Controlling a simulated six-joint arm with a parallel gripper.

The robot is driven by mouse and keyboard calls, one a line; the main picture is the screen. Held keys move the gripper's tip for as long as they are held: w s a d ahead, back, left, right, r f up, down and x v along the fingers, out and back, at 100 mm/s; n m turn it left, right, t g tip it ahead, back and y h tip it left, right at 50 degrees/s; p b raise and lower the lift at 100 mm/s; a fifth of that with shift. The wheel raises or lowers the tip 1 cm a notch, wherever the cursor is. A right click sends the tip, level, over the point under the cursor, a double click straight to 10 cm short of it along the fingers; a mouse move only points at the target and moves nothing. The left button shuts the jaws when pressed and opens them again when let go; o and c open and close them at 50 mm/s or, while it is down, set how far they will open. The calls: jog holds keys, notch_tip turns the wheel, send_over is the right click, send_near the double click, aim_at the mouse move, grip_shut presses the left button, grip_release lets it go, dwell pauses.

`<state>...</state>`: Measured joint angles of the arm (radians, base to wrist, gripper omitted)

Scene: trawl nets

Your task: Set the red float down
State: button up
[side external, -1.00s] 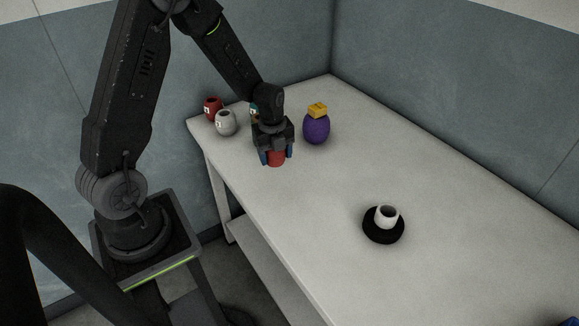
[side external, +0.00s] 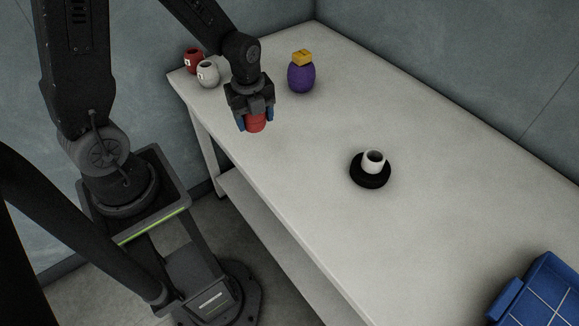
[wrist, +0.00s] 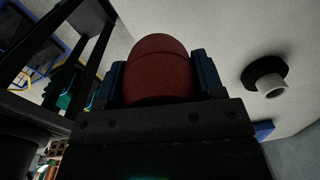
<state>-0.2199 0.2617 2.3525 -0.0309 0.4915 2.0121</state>
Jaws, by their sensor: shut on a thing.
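My gripper (side external: 256,118) is shut on the red float (side external: 256,124), with a blue finger on each side of it. In the wrist view the float (wrist: 158,70) fills the space between the blue fingers. The float is toward the near long edge of the pale table (side external: 300,160). I cannot tell whether its underside touches the table or hangs just above it.
A red jar (side external: 193,60) and a white jar (side external: 208,75) stand at the far left corner. A purple jar (side external: 300,79) has a yellow block (side external: 302,57) on top. A white cup (side external: 373,160) sits on a black disc (side external: 370,175). A blue tray (side external: 545,290) is at lower right.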

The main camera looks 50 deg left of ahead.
send_over(292, 174)
notch_tip(292, 174, down, 6)
jog(key=shift+s+a+f, duration=0.1)
jog(key=shift+s+f, duration=0.05)
jog(key=shift+f, duration=2.05)
jog(key=shift+f, duration=0.1)
jog(key=o, duration=0.9)
